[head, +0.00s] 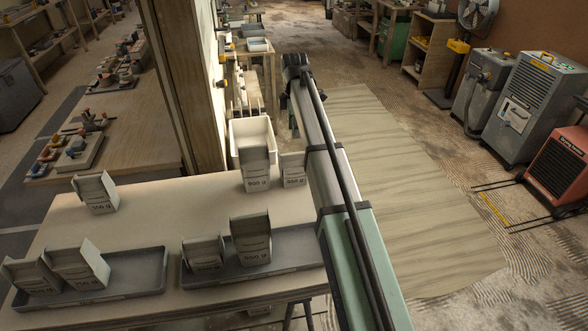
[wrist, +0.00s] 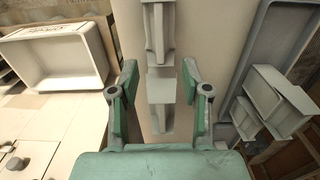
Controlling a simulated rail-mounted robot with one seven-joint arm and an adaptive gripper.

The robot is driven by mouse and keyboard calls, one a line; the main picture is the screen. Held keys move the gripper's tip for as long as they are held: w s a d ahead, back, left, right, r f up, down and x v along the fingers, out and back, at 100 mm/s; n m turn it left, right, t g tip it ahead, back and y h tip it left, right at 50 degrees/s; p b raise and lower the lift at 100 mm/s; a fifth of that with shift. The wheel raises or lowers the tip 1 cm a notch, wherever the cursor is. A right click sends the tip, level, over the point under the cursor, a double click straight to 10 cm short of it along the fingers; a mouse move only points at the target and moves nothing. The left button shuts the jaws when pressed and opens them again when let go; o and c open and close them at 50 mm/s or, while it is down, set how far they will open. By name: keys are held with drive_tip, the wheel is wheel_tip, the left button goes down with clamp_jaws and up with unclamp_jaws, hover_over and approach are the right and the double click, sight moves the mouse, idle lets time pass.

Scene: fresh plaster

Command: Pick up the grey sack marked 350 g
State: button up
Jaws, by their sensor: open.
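Several grey sacks with printed weights stand on the pale table. A small sack (head: 293,170) beside the arm has a label that may read 350 g, but its middle digit is unclear. Another sack (head: 97,192) at the table's left has a similar, equally doubtful label. My gripper (wrist: 160,82) is open and empty, its two green fingers apart. In the wrist view, a grey sack (wrist: 161,90) shows between and beyond the fingers, with another sack (wrist: 158,30) above it. No label is readable there. My gripper is hidden in the head view.
A taller sack (head: 256,170) stands left of the small one. A white bin (head: 236,143) is behind them; it also shows in the wrist view (wrist: 60,32). Two dark trays (head: 135,278) (head: 300,240) with sacks lie in front. A wooden post (head: 185,90) rises behind the table.

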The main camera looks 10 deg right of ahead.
sight(294, 153)
wheel_tip(294, 153, down, 7)
drive_tip(key=shift+r+p, duration=0.15)
drive_tip(key=shift+p, duration=0.6)
drive_tip(key=shift+f+p, duration=1.2)
drive_tip(key=shift+f, duration=1.45)
clamp_jaws()
